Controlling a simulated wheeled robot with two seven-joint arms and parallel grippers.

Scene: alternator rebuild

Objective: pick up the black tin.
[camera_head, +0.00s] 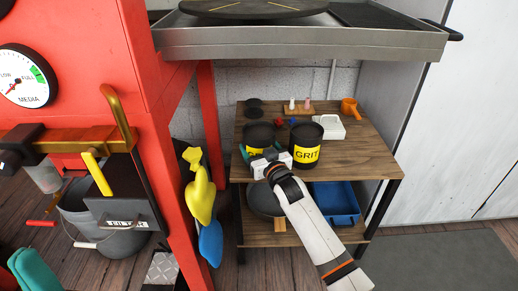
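Two black tins with yellow labels stand on the top of the wooden shelf unit. The right black tin (305,146) shows the word GRIT and is upright.
The wooden shelf top (358,158) also carries an orange cup (350,108), a white container (331,127) and small pieces behind the tins. A blue bin (336,202) sits on the lower shelf. A red cabinet stands left; a metal tray (300,42) overhangs above.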

